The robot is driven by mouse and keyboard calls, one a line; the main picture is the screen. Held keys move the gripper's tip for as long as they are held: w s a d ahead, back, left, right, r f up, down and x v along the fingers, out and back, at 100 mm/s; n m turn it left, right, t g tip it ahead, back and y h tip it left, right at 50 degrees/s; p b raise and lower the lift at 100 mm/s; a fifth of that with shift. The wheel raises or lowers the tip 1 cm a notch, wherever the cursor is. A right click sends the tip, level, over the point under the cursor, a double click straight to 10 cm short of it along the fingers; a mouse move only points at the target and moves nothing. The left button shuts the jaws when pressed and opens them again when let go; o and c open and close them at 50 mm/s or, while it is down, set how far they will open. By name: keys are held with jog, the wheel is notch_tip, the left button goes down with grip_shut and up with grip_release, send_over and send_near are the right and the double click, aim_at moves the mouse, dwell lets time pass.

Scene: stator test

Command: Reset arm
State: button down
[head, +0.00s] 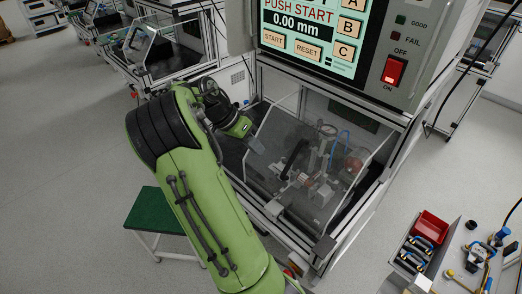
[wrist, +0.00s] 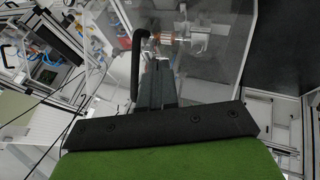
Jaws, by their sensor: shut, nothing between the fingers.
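My green arm reaches up from the bottom of the head view, and its end folds over toward the test machine. My gripper (head: 256,145) is beside the left side of the machine's clear cover (head: 265,158). In the wrist view my gripper (wrist: 157,64) is seen from behind, with its fingers together and no object visible between them. Beyond the fingers, the fixture with copper-coloured parts (wrist: 165,38) shows through the clear cover. In the head view the fixture (head: 318,185) sits inside the machine, under the cover.
A control panel (head: 310,28) reading 0.00 mm, with a lit red switch (head: 394,71), overhangs the fixture. A green-topped stool (head: 160,222) stands left of my arm. A red bin (head: 430,227) and stator parts are at lower right.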

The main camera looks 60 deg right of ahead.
jog(key=v, duration=0.2)
jog(key=p+v, duration=0.1)
jog(key=v, duration=0.1)
jog(key=shift+w+a+r, duration=0.1)
jog(key=shift+w+r, duration=0.05)
jog(key=shift+w, duration=0.3)
